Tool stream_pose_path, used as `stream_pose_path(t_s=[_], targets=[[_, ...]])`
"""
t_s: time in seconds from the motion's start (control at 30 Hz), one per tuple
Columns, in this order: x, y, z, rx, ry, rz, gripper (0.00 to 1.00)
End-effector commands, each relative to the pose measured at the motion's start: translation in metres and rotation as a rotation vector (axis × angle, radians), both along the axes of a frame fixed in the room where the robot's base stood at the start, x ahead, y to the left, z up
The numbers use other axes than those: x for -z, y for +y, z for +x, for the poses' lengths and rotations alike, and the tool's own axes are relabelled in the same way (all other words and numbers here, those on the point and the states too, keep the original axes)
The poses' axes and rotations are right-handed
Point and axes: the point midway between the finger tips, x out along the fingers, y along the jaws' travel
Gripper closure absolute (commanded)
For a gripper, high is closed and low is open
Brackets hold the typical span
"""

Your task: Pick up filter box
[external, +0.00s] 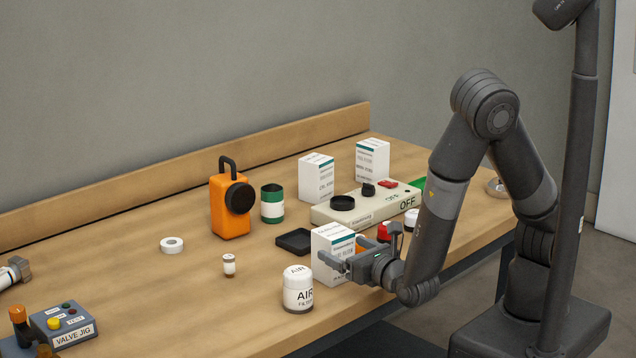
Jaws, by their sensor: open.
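Three white boxes with green stripes stand on the wooden workbench. The nearest box (327,240) stands upright near the front edge, right beside my gripper (334,259). My gripper is open, level and low, reaching in from the right with its fingers overlapping the lower part of this box in the picture. I cannot tell whether the fingers touch it or stand on both sides of it. The second box (316,180) and the third box (372,160) stand farther back. Their small print is too blurred to tell which is the filter box.
A white jar marked AIR FILTER (298,296) stands just left of my gripper. A black tray (293,241), a green-white can (272,206), an orange device (229,208) and a pale OFF panel (330,214) surround the nearest box. The bench's left middle (110,255) is mostly clear.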

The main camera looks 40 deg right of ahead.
Motion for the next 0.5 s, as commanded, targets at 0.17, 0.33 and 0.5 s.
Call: stream_pose_path(t_s=[0.17, 0.33, 0.5], targets=[[0.0, -0.003, 0.02, 0.004, -0.001, -0.002, 0.13], [-0.001, -0.005, 0.049, 0.003, -0.002, -0.001, 0.13], [-0.001, -0.006, 0.064, 0.002, -0.001, -0.001, 0.13]])
